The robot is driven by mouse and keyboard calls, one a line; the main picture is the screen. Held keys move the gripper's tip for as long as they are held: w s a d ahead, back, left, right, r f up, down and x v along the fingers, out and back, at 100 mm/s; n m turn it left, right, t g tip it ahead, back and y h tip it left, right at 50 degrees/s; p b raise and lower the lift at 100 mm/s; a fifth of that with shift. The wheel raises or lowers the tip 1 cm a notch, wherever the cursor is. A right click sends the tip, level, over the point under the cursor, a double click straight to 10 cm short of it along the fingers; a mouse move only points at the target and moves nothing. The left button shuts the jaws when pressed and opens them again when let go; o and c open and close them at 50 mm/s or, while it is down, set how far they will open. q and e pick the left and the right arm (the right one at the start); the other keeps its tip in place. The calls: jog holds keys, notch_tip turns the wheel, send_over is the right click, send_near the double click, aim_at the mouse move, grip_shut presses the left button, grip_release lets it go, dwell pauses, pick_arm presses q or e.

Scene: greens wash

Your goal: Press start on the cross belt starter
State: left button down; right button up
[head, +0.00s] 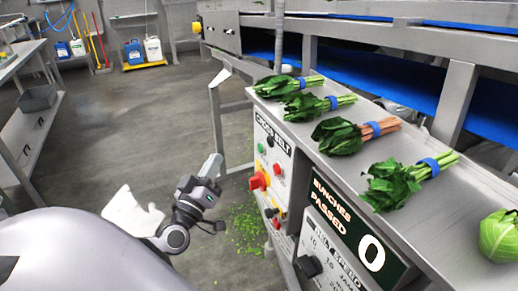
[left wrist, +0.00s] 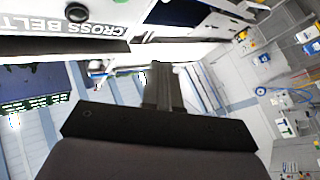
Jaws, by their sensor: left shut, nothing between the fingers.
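The cross belt starter (head: 286,192) is a white panel on the side of the steel bench in the head view. It carries a green button (head: 261,148), a red button (head: 278,169) and a large red mushroom knob (head: 259,181) on a yellow base. My left gripper (head: 213,165) is shut and empty, to the left of the panel and apart from it. In the left wrist view the shut fingers (left wrist: 163,88) point away from the camera, and the panel's CROSS BELT label (left wrist: 65,28) shows upside down at the upper left. My right gripper is not in view.
Several banded bunches of greens (head: 343,135) lie along the bench top above the panel. A counter panel (head: 348,220) reading 0 and a belt speed box (head: 325,250) sit to its right. A metal frame leg (head: 217,125) stands behind the gripper. Leaf scraps litter the floor.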

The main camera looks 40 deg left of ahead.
aim_at(261, 148)
pick_arm(q)
jog(key=w+d, duration=0.3)
jog(key=w, duration=0.4)
jog(key=shift+d, duration=0.35)
jog(key=shift+w, duration=0.15)
dwell(1.6)
jog(key=shift+w+d, duration=0.2)
jog(key=shift+w, duration=0.05)
jog(key=shift+w+d+p, duration=0.2)
jog(key=shift+w+p, duration=0.15)
jog(key=shift+w, duration=0.05)
dwell(0.7)
jog(key=shift+s, duration=0.1)
dwell(0.3)
jog(key=shift+s+a+p, duration=0.3)
jog(key=shift+s+a, duration=0.1)
jog(key=shift+s, duration=0.25)
